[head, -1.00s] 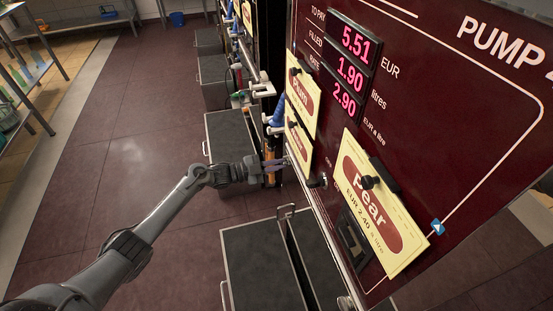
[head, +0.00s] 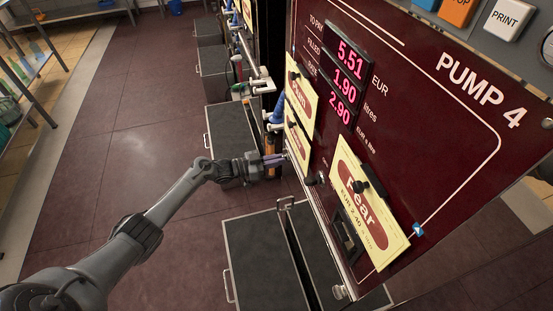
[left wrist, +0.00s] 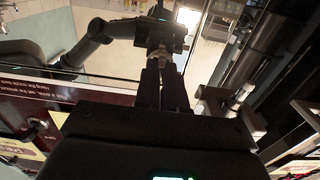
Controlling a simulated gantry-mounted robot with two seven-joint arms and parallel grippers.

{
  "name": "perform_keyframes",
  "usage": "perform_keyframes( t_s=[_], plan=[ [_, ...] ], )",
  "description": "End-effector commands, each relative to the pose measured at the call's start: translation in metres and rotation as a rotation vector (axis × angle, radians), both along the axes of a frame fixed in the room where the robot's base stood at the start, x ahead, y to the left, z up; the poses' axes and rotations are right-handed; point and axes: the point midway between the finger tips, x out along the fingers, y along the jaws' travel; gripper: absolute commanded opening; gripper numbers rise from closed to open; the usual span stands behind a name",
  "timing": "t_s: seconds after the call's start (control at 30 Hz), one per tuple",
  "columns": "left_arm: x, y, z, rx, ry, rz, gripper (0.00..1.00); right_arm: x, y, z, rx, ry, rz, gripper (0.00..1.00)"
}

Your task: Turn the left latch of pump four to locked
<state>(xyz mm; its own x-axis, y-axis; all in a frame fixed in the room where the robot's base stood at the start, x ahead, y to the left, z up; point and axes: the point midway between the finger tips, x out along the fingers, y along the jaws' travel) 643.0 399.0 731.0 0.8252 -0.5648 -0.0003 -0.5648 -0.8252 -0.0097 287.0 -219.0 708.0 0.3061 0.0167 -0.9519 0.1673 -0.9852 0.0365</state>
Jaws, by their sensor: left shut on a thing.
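Pump four (head: 440,150) is the dark red cabinet on the right, marked PUMP 4. My left gripper (head: 275,159) reaches in from the left to its near left edge, beside the lower yellow price card. In the left wrist view my left gripper (left wrist: 162,62) is shut on a small pale metal piece, which seems to be the left latch (left wrist: 160,56). The latch cannot be made out in the head view, and its locked or unlocked marking is not readable. My right gripper is out of view.
Yellow cards, including Pear (head: 368,205), hang on the pump front. Hoses and nozzles (head: 262,88) line the pumps beyond. The floor (head: 120,120) at left is clear.

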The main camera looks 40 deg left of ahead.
Motion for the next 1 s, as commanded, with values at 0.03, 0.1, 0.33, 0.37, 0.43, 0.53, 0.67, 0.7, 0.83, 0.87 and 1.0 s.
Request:
perform_keyframes(
  t_s=[0.03, 0.1, 0.33, 0.37, 0.43, 0.53, 0.67, 0.7, 0.83, 0.87, 1.0],
  plan=[
    [0.0003, -0.0005, 0.0011, -0.009, 0.003, -0.001, 0.00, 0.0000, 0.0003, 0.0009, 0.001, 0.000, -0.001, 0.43],
    [0.0003, -0.0005, 0.0010, -0.017, 0.009, -0.001, 0.00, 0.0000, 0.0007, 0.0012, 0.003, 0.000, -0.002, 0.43],
    [0.0002, -0.0005, 0.0007, -0.023, 0.014, -0.001, 0.00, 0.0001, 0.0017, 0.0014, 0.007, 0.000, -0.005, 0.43],
    [0.0002, -0.0005, 0.0008, -0.023, 0.014, -0.001, 0.00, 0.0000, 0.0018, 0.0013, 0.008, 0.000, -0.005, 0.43],
    [0.0002, -0.0005, 0.0008, -0.023, 0.014, -0.001, 0.00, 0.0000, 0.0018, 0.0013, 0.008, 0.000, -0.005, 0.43],
    [0.0002, -0.0005, 0.0008, -0.023, 0.014, -0.001, 0.00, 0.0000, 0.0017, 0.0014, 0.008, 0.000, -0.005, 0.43],
    [0.0002, -0.0004, 0.0007, -0.023, 0.013, -0.001, 0.28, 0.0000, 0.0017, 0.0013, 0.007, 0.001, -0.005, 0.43],
    [0.0001, -0.0003, 0.0006, -0.022, 0.014, -0.001, 0.34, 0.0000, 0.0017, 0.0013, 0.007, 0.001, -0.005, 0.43],
    [0.0001, -0.0002, 0.0004, -0.021, 0.013, -0.001, 0.35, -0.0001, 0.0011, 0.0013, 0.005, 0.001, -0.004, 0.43],
    [0.0001, -0.0002, 0.0004, -0.021, 0.013, -0.001, 0.35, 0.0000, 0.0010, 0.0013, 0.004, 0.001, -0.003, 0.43],
    [-0.0005, 0.0003, 0.0003, -0.021, 0.014, 0.000, 0.35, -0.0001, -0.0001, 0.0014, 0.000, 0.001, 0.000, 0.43]
  ],
)
